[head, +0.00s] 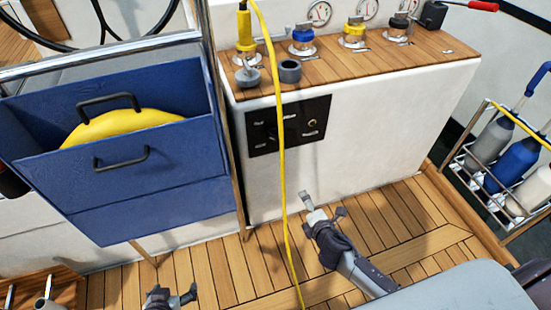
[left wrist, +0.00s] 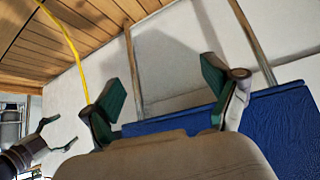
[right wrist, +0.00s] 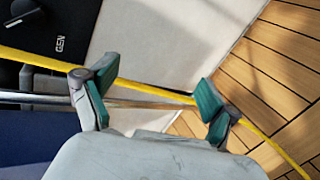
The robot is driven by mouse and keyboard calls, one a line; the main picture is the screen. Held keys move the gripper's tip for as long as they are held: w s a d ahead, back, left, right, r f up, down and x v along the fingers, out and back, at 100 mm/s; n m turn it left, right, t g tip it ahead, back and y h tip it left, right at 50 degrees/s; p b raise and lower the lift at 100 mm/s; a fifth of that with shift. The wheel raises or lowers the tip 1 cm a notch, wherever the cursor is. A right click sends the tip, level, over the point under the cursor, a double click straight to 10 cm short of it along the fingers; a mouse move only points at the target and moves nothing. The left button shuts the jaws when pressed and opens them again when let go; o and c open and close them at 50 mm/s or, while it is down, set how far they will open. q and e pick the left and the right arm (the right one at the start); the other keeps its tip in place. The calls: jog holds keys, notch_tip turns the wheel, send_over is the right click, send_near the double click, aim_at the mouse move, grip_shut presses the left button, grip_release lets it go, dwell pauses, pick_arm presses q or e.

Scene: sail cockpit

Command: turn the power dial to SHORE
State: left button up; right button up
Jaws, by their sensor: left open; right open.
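The black power panel (head: 298,138) is on the white cockpit wall, with small labels too small to read in the head view. In the right wrist view, a round dial (right wrist: 24,12) shows at the upper left corner, partly cut off, near a label reading GEN (right wrist: 60,43). I cannot make out a SHORE label. My right gripper (head: 322,205) is open and empty, below and right of the panel and apart from it. My left gripper (head: 172,293) is open and empty, low in front of the blue locker.
A yellow cable (head: 283,190) hangs down across the panel's front and crosses the right wrist view. A blue locker (head: 140,190) holding something yellow stands left. Fittings and gauges line the wooden counter (head: 330,68) above. A bottle rack (head: 490,190) stands right. Planked floor lies below.

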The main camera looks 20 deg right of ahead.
jog(key=w+a+r+n+t+b, duration=0.2)
jog(key=w+r+n, duration=0.1)
jog(key=r, duration=0.1)
jog(key=n+t+y+b, duration=0.1)
jog(key=n+t+b, duration=0.2)
jog(key=n, duration=0.1)
send_near(276, 139)
jog(key=w, duration=0.2)
jog(key=w+b, duration=0.1)
jog(key=w, duration=0.1)
jog(key=shift+d+f, duration=0.1)
jog(key=shift+f, duration=0.1)
jog(key=w+b, duration=0.1)
jog(key=w, duration=0.4)
jog(key=shift+w, duration=0.2)
pick_arm(q)
jog(key=w+d+r+t+h, duration=0.1)
jog(key=r+t, duration=0.3)
jog(key=r, duration=0.6)
jog(key=w+d+r+t+h, duration=0.1)
jog(key=w+r+t, duration=0.3)
jog(key=r, duration=0.6)
jog(key=shift+d+r+t, duration=0.35)
jog(key=shift+t, duration=0.25)
pick_arm(e)
jog(key=shift+w, duration=0.5)
jog(key=c, duration=1.1)
jog(key=shift+c, duration=0.2)
